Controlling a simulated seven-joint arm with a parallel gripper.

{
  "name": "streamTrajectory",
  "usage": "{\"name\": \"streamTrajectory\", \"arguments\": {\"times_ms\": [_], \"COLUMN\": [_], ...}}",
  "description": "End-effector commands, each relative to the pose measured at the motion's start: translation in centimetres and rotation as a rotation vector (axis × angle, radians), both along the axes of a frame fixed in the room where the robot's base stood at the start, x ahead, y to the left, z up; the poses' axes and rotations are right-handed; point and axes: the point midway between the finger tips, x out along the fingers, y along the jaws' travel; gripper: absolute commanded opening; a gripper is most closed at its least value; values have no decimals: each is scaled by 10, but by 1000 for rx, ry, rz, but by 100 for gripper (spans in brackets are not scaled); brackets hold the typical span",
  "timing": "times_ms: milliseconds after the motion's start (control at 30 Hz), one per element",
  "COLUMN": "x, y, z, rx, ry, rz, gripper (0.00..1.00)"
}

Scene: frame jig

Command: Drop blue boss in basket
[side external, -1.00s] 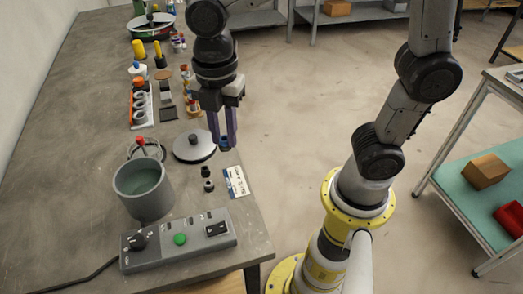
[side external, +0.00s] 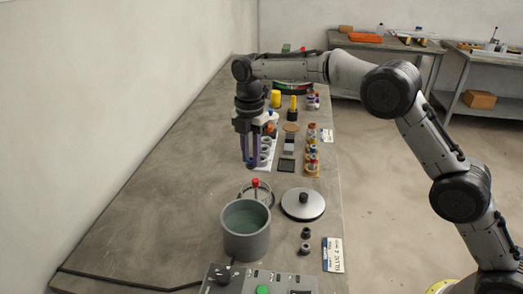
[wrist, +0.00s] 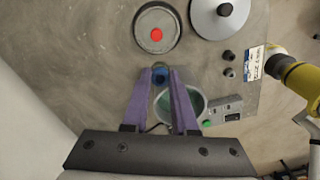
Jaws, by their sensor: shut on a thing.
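My gripper (side external: 250,160) has purple fingers and points down above the table. It is shut on a small blue boss (wrist: 161,77), which shows between the fingertips in the wrist view. In the side view the boss (side external: 251,165) is small and partly hidden by the fingers. A round basket (side external: 244,196) with a red knob on top stands on the table, nearer the side camera than the gripper. In the wrist view the basket (wrist: 140,38) lies just beyond the fingertips, its red centre clear. The boss is apart from the basket.
A grey pot (side external: 247,244) with greenish contents stands by the basket. A round lid (side external: 303,205) with a black knob and two small dark parts (side external: 305,240) lie to the right. A control box (side external: 240,280) is in front. A white rack (side external: 266,150) stands behind the gripper.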

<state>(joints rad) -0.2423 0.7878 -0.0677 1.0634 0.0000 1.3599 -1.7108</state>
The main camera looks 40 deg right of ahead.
Motion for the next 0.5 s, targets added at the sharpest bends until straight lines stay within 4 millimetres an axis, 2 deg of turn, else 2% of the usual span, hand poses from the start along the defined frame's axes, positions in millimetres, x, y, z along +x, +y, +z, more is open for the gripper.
{"name": "streamTrajectory", "arguments": {"times_ms": [100, 500], "x": [1, 1], "y": [-5, -8], "z": [-16, -42], "rx": [0, 0], "ry": [-1, 0], "rz": [-10, -16], "gripper": [0, 0]}}
